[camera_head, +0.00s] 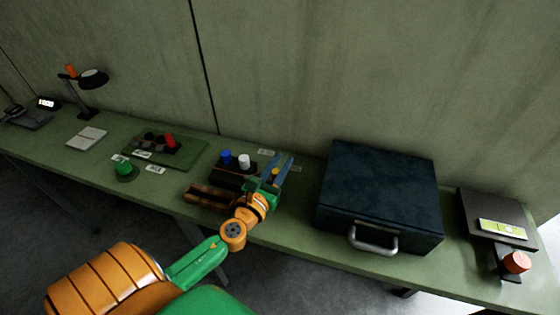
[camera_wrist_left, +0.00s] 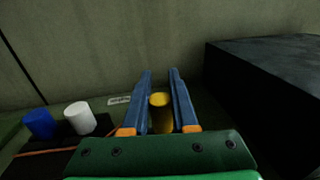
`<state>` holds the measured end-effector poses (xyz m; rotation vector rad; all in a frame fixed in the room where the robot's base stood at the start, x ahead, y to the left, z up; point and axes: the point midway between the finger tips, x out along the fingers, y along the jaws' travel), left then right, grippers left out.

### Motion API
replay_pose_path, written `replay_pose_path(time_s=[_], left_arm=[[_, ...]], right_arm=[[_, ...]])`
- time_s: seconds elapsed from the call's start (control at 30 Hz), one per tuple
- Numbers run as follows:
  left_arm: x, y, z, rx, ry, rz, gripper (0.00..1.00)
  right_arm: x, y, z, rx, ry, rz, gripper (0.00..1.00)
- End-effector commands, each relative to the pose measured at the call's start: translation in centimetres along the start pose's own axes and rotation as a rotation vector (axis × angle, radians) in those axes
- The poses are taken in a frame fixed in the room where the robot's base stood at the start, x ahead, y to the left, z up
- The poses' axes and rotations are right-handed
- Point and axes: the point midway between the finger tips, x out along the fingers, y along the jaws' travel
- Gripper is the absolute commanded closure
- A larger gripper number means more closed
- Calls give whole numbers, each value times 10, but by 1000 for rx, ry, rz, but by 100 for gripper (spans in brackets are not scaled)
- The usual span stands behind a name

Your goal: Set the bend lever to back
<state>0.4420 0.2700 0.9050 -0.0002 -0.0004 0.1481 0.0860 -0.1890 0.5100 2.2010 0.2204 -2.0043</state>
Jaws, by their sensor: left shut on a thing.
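My left gripper (camera_head: 283,171) is over the bench and shut on a yellow-topped cylinder (camera_head: 275,171). In the left wrist view the yellow cylinder (camera_wrist_left: 160,112) stands between the two blue fingers (camera_wrist_left: 161,90). Its lower part is hidden by the gripper. A blue cylinder (camera_head: 226,157) and a white cylinder (camera_head: 244,161) stand at a dark block (camera_head: 228,178) left of the gripper. A green board (camera_head: 188,154) farther left carries dark parts and a red piece (camera_head: 170,142). I cannot tell which part is the bend lever, as the labels are too small to read. My right gripper is not in view.
A dark case (camera_head: 375,190) with a metal handle stands close right of the gripper. A brown tray (camera_head: 207,197) lies at the bench's front edge. A green knob (camera_head: 124,169), a lamp (camera_head: 92,79) and a dark device (camera_head: 497,218) stand farther off. The wall closes the back.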

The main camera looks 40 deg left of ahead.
Motion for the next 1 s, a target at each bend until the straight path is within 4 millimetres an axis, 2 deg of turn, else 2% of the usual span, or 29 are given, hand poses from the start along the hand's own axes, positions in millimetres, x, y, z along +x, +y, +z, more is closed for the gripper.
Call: replay_pose_path(time_s=[0.53, 0.57, 0.6, 0.67, 1.0], left_arm=[[-2, -1, 0, 0, 1, -24, 100], [-2, -1, 0, 0, 1, -24, 68], [-2, -1, 0, 0, 1, -24, 57], [-2, -1, 0, 0, 0, -24, 43], [-6, -1, -1, 0, 0, -24, 43]], right_arm=[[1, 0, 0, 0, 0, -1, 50], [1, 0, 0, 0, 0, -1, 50], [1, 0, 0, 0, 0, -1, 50], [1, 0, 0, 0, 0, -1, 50], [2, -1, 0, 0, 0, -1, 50]])
